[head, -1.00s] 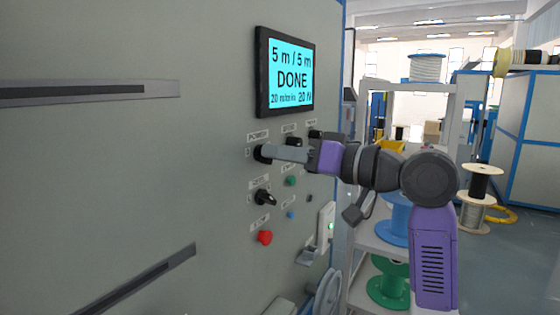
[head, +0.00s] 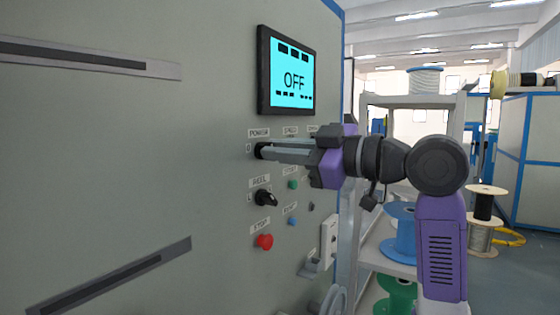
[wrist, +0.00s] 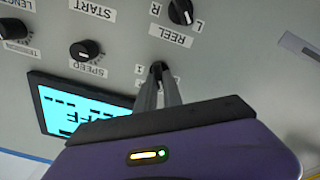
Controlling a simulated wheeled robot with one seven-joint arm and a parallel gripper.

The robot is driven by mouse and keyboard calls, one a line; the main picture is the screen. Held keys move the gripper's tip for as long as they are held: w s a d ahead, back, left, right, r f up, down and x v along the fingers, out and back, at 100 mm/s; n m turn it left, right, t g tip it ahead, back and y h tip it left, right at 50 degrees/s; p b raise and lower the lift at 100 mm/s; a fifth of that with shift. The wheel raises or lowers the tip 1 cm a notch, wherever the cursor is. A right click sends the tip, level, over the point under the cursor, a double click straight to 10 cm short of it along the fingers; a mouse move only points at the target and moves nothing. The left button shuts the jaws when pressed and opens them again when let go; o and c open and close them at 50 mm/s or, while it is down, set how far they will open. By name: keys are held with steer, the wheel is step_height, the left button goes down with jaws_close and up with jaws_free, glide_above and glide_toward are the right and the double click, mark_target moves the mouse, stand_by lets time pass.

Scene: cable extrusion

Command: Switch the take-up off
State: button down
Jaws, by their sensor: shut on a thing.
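The take-up is a grey cabinet (head: 150,150) with a control panel at its right side. Its screen (head: 286,72) reads OFF in the head view. My gripper (head: 266,151) is shut on the black power knob (head: 259,151), just below the POWER label. In the wrist view, my gripper's fingers (wrist: 159,82) close around the power knob (wrist: 157,68), mostly hidden between the tips. The screen also shows in the wrist view (wrist: 62,108), upside down.
Below the power knob are the black reel knob (head: 265,198) and the red stop button (head: 264,241). A speed knob (wrist: 86,50) sits beside the fingers in the wrist view. Shelves with a blue spool (head: 401,232) stand at the right behind my arm.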

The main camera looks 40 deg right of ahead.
steer(key=shift+f+n+b, duration=0.15)
steer(key=shift+n+b, duration=0.5)
steer(key=shift+n, duration=0.65)
steer(key=c, duration=1.5)
jaws_free()
steer(key=shift+b+v, duration=0.4)
steer(key=shift+v, duration=3.55)
steer(key=shift+a, duration=0.1)
